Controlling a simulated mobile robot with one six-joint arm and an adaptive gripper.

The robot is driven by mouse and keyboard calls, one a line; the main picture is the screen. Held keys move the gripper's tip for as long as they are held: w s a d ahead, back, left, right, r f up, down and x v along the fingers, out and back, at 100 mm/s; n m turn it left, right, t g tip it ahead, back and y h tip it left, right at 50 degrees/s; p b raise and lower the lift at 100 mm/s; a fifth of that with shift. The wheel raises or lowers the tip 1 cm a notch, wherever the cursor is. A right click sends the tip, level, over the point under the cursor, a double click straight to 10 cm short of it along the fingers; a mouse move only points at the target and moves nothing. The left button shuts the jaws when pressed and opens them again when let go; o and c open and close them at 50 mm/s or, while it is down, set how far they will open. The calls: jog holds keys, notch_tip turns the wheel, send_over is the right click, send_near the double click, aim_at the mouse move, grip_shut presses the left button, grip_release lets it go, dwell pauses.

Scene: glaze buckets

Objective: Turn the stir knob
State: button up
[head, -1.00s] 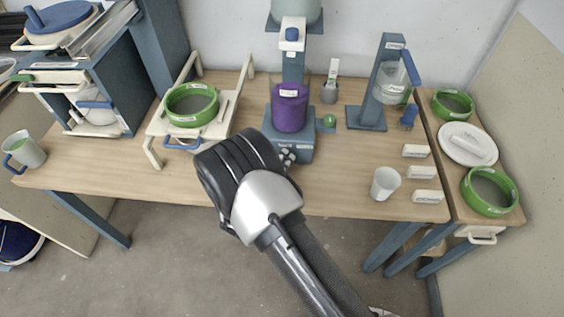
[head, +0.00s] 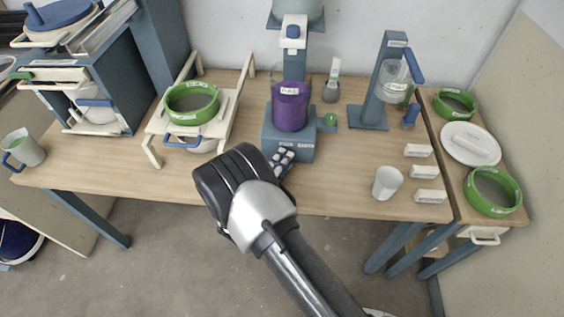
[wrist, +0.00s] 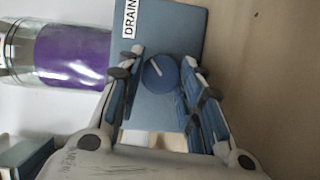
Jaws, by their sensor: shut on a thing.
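The stir knob (wrist: 160,72) is a round blue knob with a white pointer line, on the blue base (wrist: 165,105) of the mixing stand. In the wrist view it sits between my fingers, and my gripper (wrist: 164,75) is shut on it. A label reading DRAIN (wrist: 130,18) is on the same face. In the head view my gripper (head: 283,157) is at the front of the stand's base (head: 296,148), and the knob is hidden there. A clear container with purple contents (head: 290,108) stands on the base.
A green knob (head: 330,119) projects from the base's right side. A white cup (head: 386,183) and several white label blocks (head: 424,172) stand to the right. A rack with a green-rimmed sieve (head: 192,103) stands to the left. The table (head: 345,155) is clear just right of the base.

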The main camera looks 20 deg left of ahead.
jog(key=shift+a+r, duration=0.1)
jog(key=shift+r, duration=0.05)
jog(key=o, duration=1.1)
jog(key=shift+c, duration=0.2)
jog(key=s, duration=0.4)
jog(key=s+a, duration=0.1)
jog(key=s, duration=0.3)
jog(key=s+a, duration=0.1)
jog(key=s, duration=0.2)
jog(key=shift+s+r, duration=0.25)
jog(key=shift+s, duration=0.15)
